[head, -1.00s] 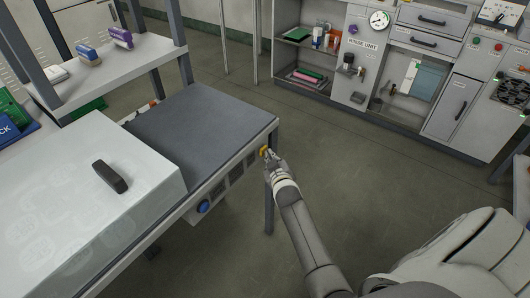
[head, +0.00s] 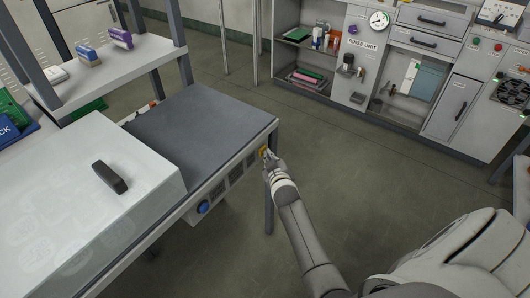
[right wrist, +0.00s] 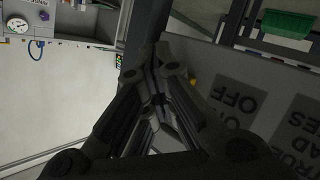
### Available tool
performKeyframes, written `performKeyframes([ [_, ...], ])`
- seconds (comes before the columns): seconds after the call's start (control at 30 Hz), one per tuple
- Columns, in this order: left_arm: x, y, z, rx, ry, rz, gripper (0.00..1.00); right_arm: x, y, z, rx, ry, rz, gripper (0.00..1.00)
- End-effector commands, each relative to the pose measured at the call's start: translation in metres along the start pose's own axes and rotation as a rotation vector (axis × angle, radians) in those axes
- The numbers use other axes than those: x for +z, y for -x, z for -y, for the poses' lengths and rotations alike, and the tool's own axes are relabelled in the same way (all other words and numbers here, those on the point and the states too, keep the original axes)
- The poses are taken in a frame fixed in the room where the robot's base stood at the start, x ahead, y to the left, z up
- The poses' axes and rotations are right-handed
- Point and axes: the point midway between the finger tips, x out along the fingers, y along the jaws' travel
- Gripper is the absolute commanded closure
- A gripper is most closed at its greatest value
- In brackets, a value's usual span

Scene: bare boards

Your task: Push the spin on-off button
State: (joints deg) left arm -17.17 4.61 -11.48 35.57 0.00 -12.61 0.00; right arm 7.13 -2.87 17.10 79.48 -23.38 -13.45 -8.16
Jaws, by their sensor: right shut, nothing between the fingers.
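The bench front panel (head: 224,189) faces the floor space and carries dark label plates and controls. A yellow button (head: 264,152) sits at the panel's right end, by the bench corner. My right gripper (head: 269,160) is shut and empty, with its tips right at the yellow button; I cannot tell whether they touch it. In the right wrist view, the shut fingers (right wrist: 157,99) point at the panel. A small yellow part (right wrist: 193,79) shows beside them, near an upside-down label with "OFF" (right wrist: 238,102). The spin wording is not readable. My left gripper is not in view.
A blue knob (head: 203,207) is further left on the panel. A white cover with a black handle (head: 110,177) stands on the bench beside the bare grey top (head: 200,125). A bench leg (head: 269,212) is close to my right arm. The floor to the right is clear.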

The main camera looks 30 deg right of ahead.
Motion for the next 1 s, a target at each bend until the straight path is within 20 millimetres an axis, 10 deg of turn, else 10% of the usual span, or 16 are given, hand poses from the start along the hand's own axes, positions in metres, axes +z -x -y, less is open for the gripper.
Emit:
performKeyframes([
  [1.0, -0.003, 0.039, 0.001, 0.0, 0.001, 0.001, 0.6, 0.029, 0.044, -0.032, 0.0, 0.0, 0.0, 1.0],
])
